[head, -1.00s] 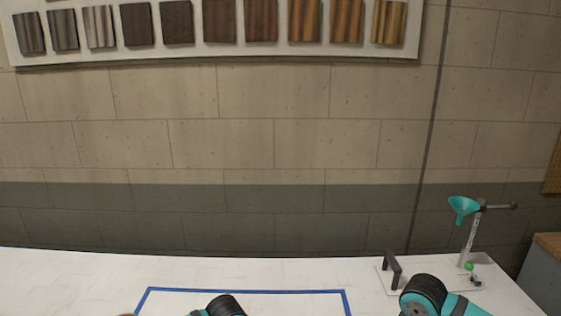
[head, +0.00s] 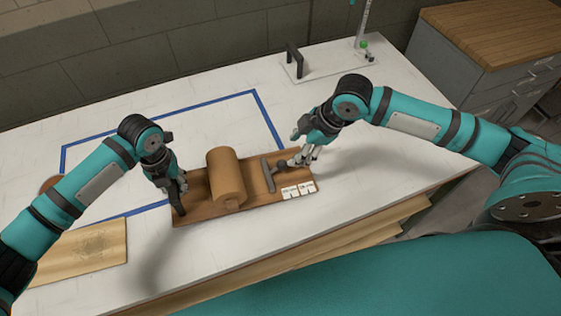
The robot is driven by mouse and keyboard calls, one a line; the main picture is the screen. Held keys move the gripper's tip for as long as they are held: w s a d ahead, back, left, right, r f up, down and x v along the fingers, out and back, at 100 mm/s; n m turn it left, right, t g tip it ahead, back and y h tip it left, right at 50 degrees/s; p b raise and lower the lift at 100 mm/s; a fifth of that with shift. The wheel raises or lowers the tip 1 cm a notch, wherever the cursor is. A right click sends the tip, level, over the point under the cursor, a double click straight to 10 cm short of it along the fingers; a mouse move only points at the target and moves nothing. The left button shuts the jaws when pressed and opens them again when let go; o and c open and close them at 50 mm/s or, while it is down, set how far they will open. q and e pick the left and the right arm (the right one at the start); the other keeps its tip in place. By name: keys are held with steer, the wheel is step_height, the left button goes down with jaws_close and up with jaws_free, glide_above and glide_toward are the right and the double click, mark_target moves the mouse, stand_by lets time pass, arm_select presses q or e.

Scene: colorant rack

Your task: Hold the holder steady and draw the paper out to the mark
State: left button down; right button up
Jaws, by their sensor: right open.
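The holder is a wooden base (head: 195,214) with a roll of brown paper (head: 222,172) lying across it, near the middle of the table. A grey bar (head: 268,175) stands to the right of the roll. White labels with dark marks (head: 299,190) sit at the base's front right edge. My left gripper (head: 176,196) is at the left end of the base, pointing down; whether it is shut on anything there is unclear. My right gripper (head: 298,160) is open above the right end of the base, close to the bar. The paper's free end cannot be made out.
A blue tape outline (head: 268,118) marks the white table (head: 325,225) behind the holder. A wooden board (head: 85,248) lies at the left front. A plate with a black handle (head: 293,62) and a stand (head: 362,25) is at the back right. A cabinet (head: 480,65) stands beyond.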

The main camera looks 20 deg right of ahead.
mark_target(283, 161)
steer(key=x, duration=1.1)
steer(key=shift+c, duration=0.4)
steer(key=shift+r, duration=0.1)
jaws_close()
